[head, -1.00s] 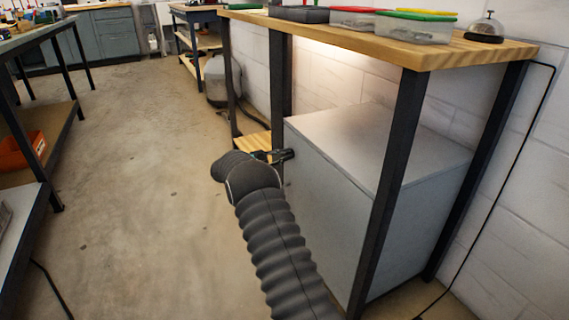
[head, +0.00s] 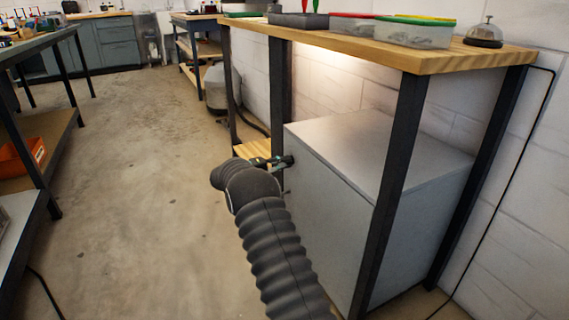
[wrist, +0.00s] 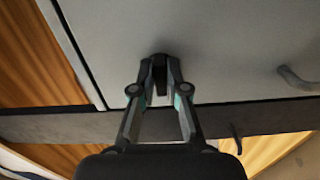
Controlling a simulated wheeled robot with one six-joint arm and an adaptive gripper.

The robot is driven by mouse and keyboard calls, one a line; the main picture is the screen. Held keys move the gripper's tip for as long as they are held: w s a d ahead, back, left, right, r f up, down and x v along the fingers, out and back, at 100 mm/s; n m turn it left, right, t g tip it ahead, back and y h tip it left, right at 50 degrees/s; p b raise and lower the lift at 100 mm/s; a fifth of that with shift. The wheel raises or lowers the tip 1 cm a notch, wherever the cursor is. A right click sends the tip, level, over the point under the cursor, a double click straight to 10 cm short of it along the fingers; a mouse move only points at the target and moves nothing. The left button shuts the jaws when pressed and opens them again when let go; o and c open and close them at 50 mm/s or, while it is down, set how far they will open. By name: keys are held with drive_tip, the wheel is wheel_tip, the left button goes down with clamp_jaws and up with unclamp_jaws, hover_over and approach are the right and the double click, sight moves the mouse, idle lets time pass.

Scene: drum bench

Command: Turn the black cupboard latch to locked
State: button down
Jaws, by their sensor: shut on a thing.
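The black latch (wrist: 159,72) is on the grey cupboard door, between my fingertips in the wrist view. My gripper (wrist: 160,80) is shut on it, one finger on each side. In the wrist view the latch points up and down the picture, in line with my fingers. The grey cupboard (head: 335,215) stands under the wooden bench; my gripper (head: 286,161) also shows in the head view, against the cupboard's far left upper edge. There the latch is hidden behind my gripper. A curved grey handle (wrist: 298,80) is on the door, right of the latch in the wrist view.
The wooden bench top (head: 440,62) is above the cupboard, with a black bench leg (head: 392,190) in front of it. Plastic boxes (head: 413,33) and a bell (head: 484,35) stand on top. The concrete floor (head: 150,200) to the left is clear.

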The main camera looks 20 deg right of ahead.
drive_tip(key=shift+m, duration=0.4)
drive_tip(key=c, duration=1.2)
unclamp_jaws()
drive_tip(key=shift+f, duration=0.1)
drive_tip(key=shift+a, duration=0.1)
drive_tip(key=a, duration=1.1)
drive_tip(key=shift+s+a, duration=0.25)
drive_tip(key=shift+a, duration=0.15)
